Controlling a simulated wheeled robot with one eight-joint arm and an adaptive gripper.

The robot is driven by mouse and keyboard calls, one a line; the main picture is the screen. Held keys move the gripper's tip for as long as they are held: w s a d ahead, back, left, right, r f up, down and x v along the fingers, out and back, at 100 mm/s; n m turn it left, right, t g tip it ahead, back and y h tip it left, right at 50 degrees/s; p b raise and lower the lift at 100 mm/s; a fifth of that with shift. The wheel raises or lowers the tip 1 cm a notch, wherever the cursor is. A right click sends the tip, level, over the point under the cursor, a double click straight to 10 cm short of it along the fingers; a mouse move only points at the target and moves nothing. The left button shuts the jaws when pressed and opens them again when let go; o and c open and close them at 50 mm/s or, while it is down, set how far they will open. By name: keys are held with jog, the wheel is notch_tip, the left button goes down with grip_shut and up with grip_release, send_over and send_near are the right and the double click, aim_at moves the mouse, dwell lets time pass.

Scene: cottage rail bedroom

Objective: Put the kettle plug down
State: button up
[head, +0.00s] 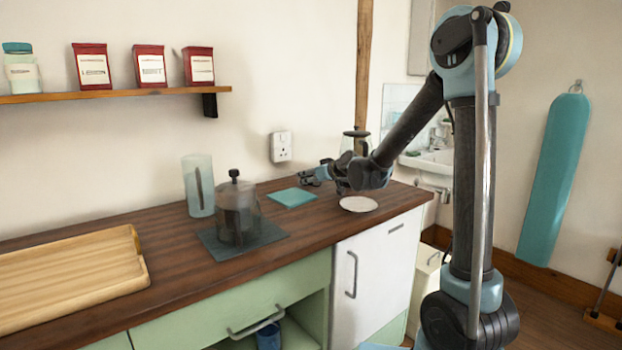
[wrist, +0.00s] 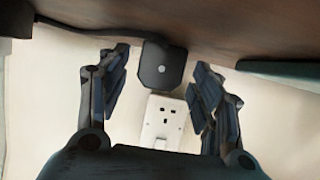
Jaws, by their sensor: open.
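The kettle plug (wrist: 163,66) is a dark, square-bodied plug with a pale dot on its face. In the wrist view it is between the tips of my gripper (wrist: 155,82), with clear gaps to both fingers. A black cord (wrist: 75,34) runs left from it. I cannot tell whether the plug touches the wooden counter. In the head view my gripper (head: 318,175) is low over the back of the counter (head: 170,245), and the plug cannot be made out there. The white wall socket (head: 281,147) also shows in the wrist view (wrist: 168,118) with bare holes.
A teal square mat (head: 292,198) lies left of my gripper, and a white saucer (head: 358,204) to the front right. A lidded glass vessel (head: 238,212) and a frosted jug (head: 198,188) stand further left. A wooden tray (head: 70,275) fills the left end.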

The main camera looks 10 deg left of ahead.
jog(key=shift+s+f, duration=0.15)
jog(key=shift+s, duration=0.05)
jog(key=shift+w, duration=0.15)
jog(key=shift+d+r, duration=0.2)
jog(key=shift+r, duration=0.1)
jog(key=v, duration=1.1)
jog(key=shift+s+d+r, duration=0.1)
jog(key=shift+s+r, duration=0.15)
jog(key=shift+r, duration=0.2)
jog(key=shift+s, duration=0.1)
